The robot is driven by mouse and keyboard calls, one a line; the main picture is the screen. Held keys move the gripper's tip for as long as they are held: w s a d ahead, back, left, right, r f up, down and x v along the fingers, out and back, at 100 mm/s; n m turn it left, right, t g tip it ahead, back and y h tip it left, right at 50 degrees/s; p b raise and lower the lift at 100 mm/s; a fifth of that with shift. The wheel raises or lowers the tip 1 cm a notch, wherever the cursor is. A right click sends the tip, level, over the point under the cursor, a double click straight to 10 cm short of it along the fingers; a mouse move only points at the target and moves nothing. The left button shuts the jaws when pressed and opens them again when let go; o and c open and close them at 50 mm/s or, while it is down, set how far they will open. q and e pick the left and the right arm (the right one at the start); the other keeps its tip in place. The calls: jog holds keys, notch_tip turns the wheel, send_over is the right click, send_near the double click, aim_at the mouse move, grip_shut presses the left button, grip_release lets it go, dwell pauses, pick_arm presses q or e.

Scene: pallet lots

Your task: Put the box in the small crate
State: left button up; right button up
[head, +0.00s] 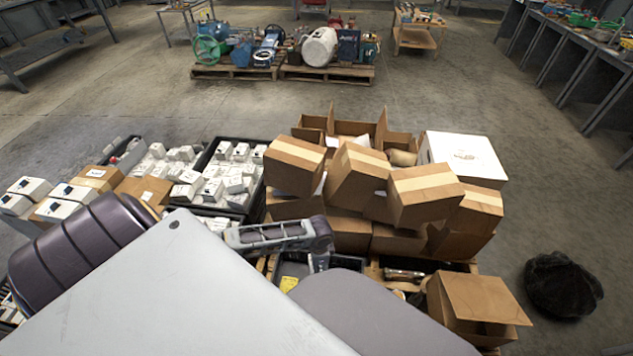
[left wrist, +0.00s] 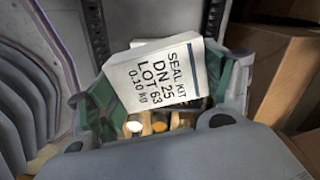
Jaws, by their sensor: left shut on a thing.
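The box (left wrist: 160,72) is small and white, with black print reading SEAL KIT DN 25 LOT 63 0.10 kg. My left gripper (left wrist: 165,97) is shut on it, with a green finger on either side, and it sits tilted in the left wrist view. In the head view my left arm reaches over the front of the pallet, and its gripper and the box are mostly hidden. A small black crate (head: 345,262) stands under the arm, partly hidden, with a yellow label at its front. I cannot tell whether the box is directly above it. My right gripper is not in view.
Brown cartons (head: 425,195) are stacked closely behind and right of the arm. Black crates of small white boxes (head: 240,150) stand at left. An open carton (head: 478,298) stands front right. A black bag (head: 562,285) lies on the floor at right.

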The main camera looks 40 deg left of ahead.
aim_at(309, 291)
pick_arm(q)
jog(key=s+a+f+m+b, duration=0.1)
jog(key=f+b, duration=0.3)
jog(key=f, duration=0.2)
jog(key=s+a+f+m+b, duration=0.2)
jog(key=f+b, duration=0.1)
jog(key=f, duration=0.3)
jog(key=shift+b, duration=0.4)
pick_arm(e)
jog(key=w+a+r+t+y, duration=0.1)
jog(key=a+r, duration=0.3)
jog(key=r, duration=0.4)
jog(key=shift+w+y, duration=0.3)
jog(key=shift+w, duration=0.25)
pick_arm(q)
jog(key=shift+s, duration=0.1)
jog(key=shift+f, duration=0.2)
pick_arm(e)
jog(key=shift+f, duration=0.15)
